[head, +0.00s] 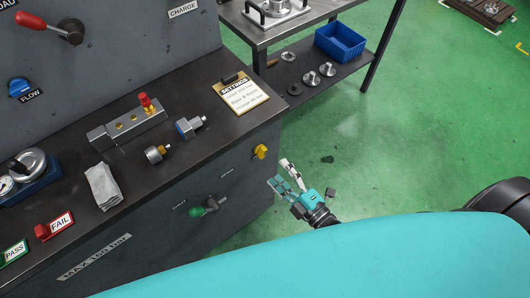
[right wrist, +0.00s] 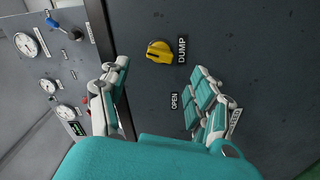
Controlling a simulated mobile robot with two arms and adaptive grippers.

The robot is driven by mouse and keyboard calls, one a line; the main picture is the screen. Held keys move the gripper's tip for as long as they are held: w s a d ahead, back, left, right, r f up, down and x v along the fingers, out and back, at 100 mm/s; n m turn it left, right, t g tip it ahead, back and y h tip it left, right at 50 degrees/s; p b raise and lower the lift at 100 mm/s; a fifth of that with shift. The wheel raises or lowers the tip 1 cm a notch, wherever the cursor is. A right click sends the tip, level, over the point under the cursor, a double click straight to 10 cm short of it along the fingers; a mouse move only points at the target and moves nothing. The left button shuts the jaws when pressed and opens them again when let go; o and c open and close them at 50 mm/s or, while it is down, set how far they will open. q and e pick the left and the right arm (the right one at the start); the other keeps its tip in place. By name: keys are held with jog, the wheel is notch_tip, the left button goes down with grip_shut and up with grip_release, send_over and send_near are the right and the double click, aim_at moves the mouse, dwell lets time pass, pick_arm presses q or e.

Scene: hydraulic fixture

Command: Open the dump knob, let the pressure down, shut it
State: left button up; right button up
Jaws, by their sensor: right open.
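The yellow dump knob (head: 260,152) is on the front face of the dark bench, near its right end. In the right wrist view the knob (right wrist: 159,51) has a DUMP label (right wrist: 182,50) beside it and an OPEN label (right wrist: 174,101) below. My right gripper (head: 283,175) is open and empty, just below and right of the knob in the head view. In the right wrist view its fingers (right wrist: 160,70) are spread, with the knob between and beyond their tips, apart from both. My left gripper is not in view.
Gauges (right wrist: 26,44) show at the left in the right wrist view. A side table with a blue bin (head: 340,42) stands behind.

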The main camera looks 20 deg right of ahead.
aim_at(264, 155)
jog(key=x, duration=0.6)
jog(key=shift+w, duration=0.25)
jog(key=shift+w+a, duration=0.15)
jog(key=shift+w, duration=0.2)
jog(key=shift+w+a, duration=0.15)
jog(key=shift+w, duration=0.15)
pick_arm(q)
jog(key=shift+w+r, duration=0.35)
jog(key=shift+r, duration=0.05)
pick_arm(e)
jog(key=shift+c, duration=0.3)
jog(key=c, duration=1.1)
pick_arm(q)
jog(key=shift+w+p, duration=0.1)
jog(key=shift+p, duration=0.2)
